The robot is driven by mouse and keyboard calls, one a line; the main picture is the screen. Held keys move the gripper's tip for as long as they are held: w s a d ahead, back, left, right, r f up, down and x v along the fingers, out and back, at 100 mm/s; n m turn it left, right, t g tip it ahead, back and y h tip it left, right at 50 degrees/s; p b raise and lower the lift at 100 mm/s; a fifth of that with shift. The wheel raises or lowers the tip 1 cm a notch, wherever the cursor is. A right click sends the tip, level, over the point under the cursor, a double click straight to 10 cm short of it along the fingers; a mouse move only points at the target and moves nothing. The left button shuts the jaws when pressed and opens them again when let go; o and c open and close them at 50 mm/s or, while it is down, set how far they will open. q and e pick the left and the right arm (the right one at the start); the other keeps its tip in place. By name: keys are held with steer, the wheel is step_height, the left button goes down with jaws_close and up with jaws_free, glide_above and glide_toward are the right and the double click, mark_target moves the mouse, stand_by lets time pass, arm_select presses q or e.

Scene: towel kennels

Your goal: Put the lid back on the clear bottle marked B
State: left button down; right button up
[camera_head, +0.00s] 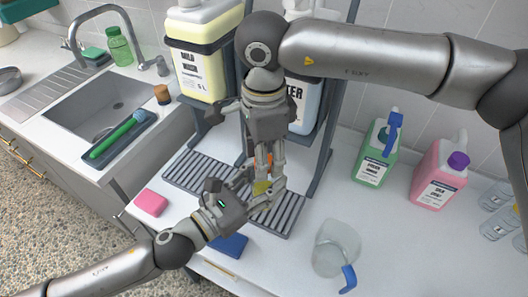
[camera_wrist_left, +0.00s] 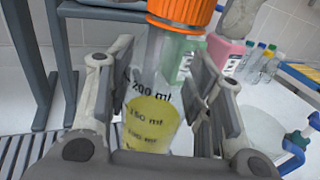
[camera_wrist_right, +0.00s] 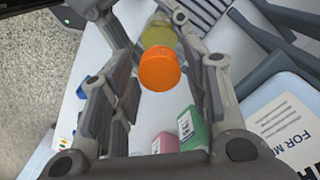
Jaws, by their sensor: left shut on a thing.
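A clear bottle (camera_wrist_left: 153,115) with yellow liquid and volume marks stands upright between the fingers of my left gripper (camera_head: 255,194), which is shut on it. An orange lid (camera_wrist_left: 183,10) is at the top of the bottle and looks seated on its neck. The lid (camera_wrist_right: 159,69) also shows in the right wrist view, with the yellow liquid behind it. My right gripper (camera_head: 263,158) points down from above, its fingers on either side of the lid with gaps between, so it looks open. No letter B is readable on the bottle.
A grey slatted rack (camera_head: 200,176) lies beneath the grippers, with large jugs on a stand behind. A pink sponge (camera_head: 151,203) lies left.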

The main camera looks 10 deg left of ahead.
steer(key=c, duration=0.8)
steer(key=o, duration=1.2)
step_height(320, 180, up, 12)
steer(key=shift+r, duration=0.1)
